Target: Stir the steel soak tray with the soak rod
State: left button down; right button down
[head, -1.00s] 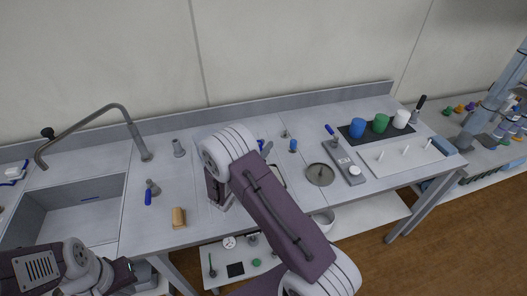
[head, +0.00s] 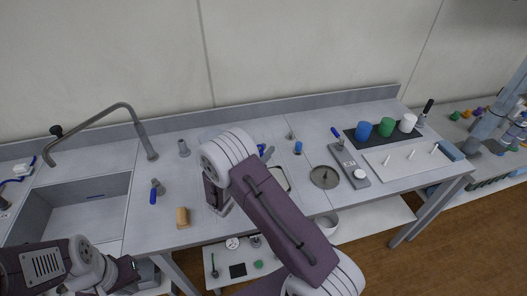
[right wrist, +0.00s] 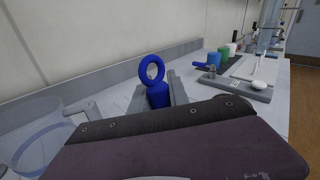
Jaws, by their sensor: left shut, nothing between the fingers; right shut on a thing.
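My right arm reaches over the bench in the head view and hides its own gripper there. In the right wrist view my right gripper (right wrist: 160,94) is shut on a blue handle with a ring on top (right wrist: 152,70), which looks like the soak rod. Its lower end is hidden behind my arm. A pale rectangular tray with a dark rim (head: 287,180), perhaps the soak tray, is partly hidden by my arm. I cannot tell whether the rod is in it. My left gripper (head: 130,268) is shut and empty at the lower left, below the bench front.
A round grey dish (head: 324,178) and a grey device (head: 350,166) stand right of my arm. Blue, green and white cups (head: 386,127) stand on a dark mat. A sink (head: 85,205) is at left.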

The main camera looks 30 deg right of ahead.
jog(key=r+p, duration=0.2)
jog(key=r, duration=0.1)
jog(key=r+p, duration=0.1)
jog(key=r, duration=0.1)
jog(key=shift+w+a+p, duration=0.15)
jog(key=shift+w+p, duration=0.15)
jog(key=shift+w, duration=0.05)
notch_tip(320, 180, up, 4)
jog(key=p, duration=0.3)
dwell(0.3)
dwell(0.5)
